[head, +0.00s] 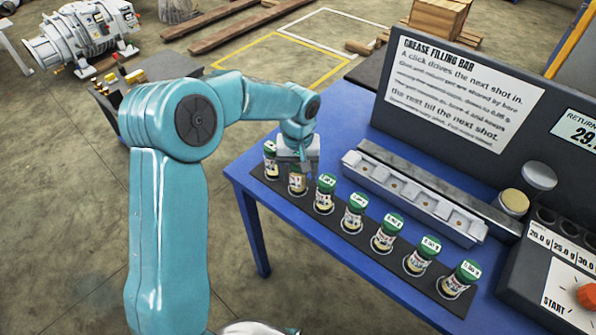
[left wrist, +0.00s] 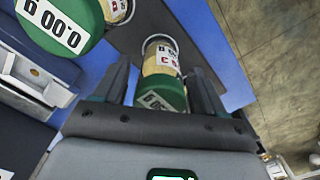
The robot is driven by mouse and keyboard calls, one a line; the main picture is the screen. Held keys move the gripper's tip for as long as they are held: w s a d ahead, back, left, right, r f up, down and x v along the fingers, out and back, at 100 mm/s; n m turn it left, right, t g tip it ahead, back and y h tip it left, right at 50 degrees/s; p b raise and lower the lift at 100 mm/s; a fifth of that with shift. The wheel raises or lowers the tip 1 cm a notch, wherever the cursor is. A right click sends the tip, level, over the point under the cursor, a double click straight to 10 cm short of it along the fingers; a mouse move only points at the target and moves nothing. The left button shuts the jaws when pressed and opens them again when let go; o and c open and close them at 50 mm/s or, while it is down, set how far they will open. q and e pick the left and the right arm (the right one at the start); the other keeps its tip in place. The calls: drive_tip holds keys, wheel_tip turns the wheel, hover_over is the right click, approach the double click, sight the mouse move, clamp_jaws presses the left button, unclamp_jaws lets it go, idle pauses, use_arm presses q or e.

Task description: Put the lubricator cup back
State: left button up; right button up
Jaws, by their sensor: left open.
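Several lubricator cups with green lids and white labels stand upright in a row on a dark strip on the blue table. My left gripper (head: 298,160) is over the second cup from the left (head: 298,184), hiding its lid in the head view. In the left wrist view the open fingers (left wrist: 162,88) are on either side of a cup (left wrist: 162,70), and it stands between them. I cannot tell whether either finger touches it. The neighbouring cup (left wrist: 65,22) is close by on the left there. My right gripper is not in view.
A grey bar with several square pockets (head: 412,198) lies behind the row. A sign panel (head: 462,92) and a console with a red button (head: 588,295) stand at the back and right. The leftmost cup (head: 270,162) is close beside my gripper. The blue table's front edge (head: 335,262) is bare.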

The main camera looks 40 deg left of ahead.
use_arm(q)
wheel_tip(320, 180, up, 11)
drive_tip(key=shift+r, duration=0.2)
drive_tip(key=shift+s+f, duration=0.1)
drive_tip(key=shift+s, duration=0.05)
idle(0.5)
